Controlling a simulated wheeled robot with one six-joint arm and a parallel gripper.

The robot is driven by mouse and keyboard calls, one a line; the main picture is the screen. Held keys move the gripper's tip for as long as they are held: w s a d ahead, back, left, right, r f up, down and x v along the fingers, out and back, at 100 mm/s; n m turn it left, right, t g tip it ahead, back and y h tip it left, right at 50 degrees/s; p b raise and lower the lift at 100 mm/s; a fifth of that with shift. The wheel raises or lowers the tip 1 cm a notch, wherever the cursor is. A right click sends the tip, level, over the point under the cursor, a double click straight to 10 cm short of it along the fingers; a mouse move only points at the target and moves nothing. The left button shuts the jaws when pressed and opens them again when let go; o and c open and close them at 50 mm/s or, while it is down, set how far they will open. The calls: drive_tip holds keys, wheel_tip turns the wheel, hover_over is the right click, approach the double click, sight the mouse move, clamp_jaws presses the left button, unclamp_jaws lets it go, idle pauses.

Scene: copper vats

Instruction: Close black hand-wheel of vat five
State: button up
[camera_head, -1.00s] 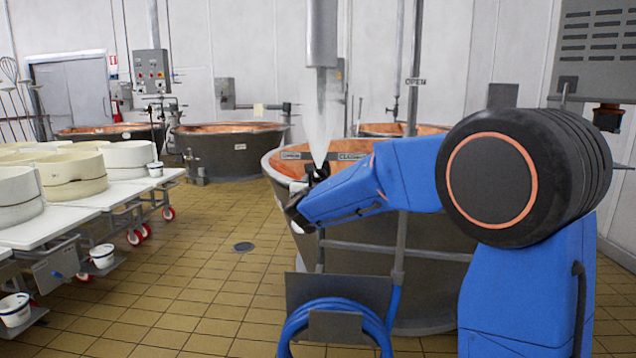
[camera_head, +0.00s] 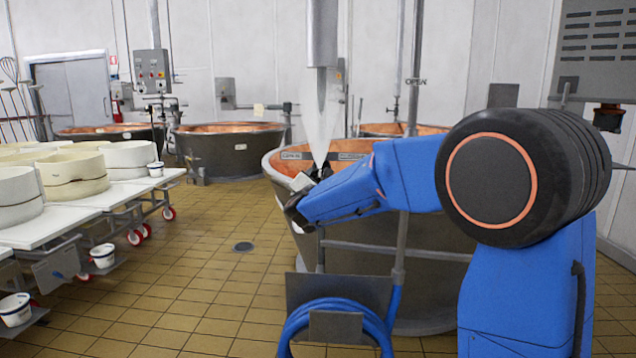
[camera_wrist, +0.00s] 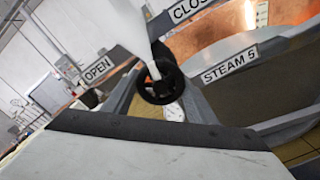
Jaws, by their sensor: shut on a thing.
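The black hand-wheel (camera_wrist: 160,84) shows as a ring in the middle of the wrist view, beside the "STEAM 5" label (camera_wrist: 230,63). An "OPEN" label (camera_wrist: 97,68) is to its left and a partly cut-off "CLOSE" label (camera_wrist: 190,8) above it. In the head view my gripper (camera_head: 304,200) is at the near-left rim of the large vat (camera_head: 420,250) and is shut on the hand-wheel, which is small and mostly hidden there. The exact finger contact is hidden. White steam (camera_head: 320,125) shows right above the wheel.
A grey pipe frame with a blue hose (camera_head: 320,315) stands in front of the vat. More copper-lined vats (camera_head: 228,150) stand behind. The tiled floor between is clear.

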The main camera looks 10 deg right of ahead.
drive_tip(key=m, duration=0.5)
drive_tip(key=shift+m, duration=0.3)
drive_tip(key=shift+r+m, duration=0.1)
drive_tip(key=shift+m, duration=2.1)
drive_tip(key=o, duration=1.1)
drive_tip(key=shift+c, duration=0.2)
drive_tip(key=v, duration=1.7)
drive_tip(key=shift+s, duration=0.2)
